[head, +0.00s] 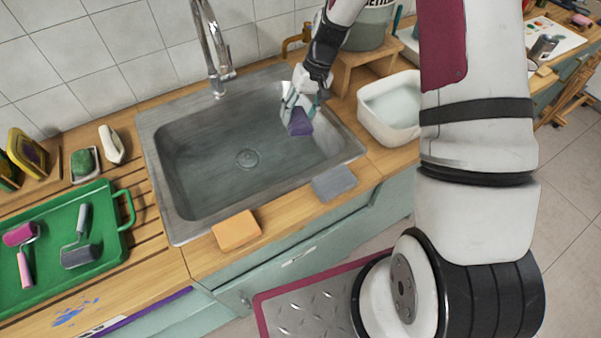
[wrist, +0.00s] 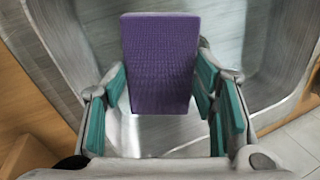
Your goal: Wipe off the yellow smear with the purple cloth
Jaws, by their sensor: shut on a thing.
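The purple cloth (head: 300,123) is a folded block held between the fingers of my gripper (head: 298,108), over the right part of the sink basin. In the wrist view the purple cloth (wrist: 160,62) stands between the teal finger pads, its broad face towards the camera. My gripper is shut on it. I cannot tell whether the cloth touches the basin. I can make out no yellow smear in either view.
The steel sink (head: 157,165) has a faucet (head: 214,60) behind it. An orange block (head: 237,230) and a grey block (head: 334,182) lie along its front edge. A white tub (head: 390,105) stands right. A green tray (head: 70,262) with rollers and a blue smear (head: 72,313) are left.

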